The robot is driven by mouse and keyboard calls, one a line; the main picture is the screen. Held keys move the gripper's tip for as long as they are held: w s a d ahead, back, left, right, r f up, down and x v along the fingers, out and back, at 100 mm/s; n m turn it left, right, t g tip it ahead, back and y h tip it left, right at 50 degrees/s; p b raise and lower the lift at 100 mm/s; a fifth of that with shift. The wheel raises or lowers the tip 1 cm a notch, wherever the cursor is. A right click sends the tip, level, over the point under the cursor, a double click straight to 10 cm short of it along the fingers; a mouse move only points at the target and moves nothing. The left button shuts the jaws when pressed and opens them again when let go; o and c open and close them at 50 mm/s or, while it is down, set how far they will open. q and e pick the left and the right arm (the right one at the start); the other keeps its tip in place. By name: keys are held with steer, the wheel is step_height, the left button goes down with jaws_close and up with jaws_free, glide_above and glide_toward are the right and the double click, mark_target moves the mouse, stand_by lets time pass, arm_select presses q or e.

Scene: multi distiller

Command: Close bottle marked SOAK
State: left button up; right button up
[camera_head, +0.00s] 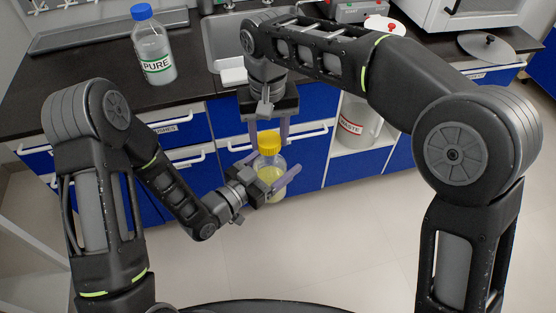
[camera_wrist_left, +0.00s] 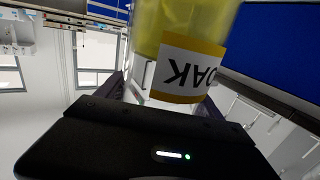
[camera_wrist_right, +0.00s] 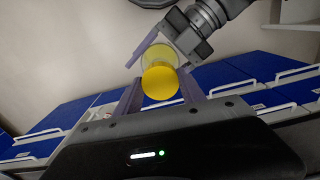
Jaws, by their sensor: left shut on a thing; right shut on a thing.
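The SOAK bottle (camera_head: 270,172) has a yellow cap (camera_head: 269,142) and yellow liquid, and is held upright in the air in front of the blue cabinets. Its label (camera_wrist_left: 187,75) reads upside down in the left wrist view. My left gripper (camera_head: 276,184) is shut on the bottle's body from the left. My right gripper (camera_head: 269,137) comes down from above and is shut on the yellow cap, which also shows in the right wrist view (camera_wrist_right: 161,83). The cap sits on the bottle's neck; whether it is fully tight cannot be told.
A PURE bottle (camera_head: 153,50) with a blue cap stands on the dark counter (camera_head: 100,75) at the left. A sink (camera_head: 222,40) lies behind my right arm. A WASTE container (camera_head: 356,122) stands in an open shelf below. The floor in front is clear.

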mark_target(270, 172)
stand_by(0.9)
steer(key=shift+f, duration=0.85)
steer(key=shift+f, duration=0.6)
stand_by(0.3)
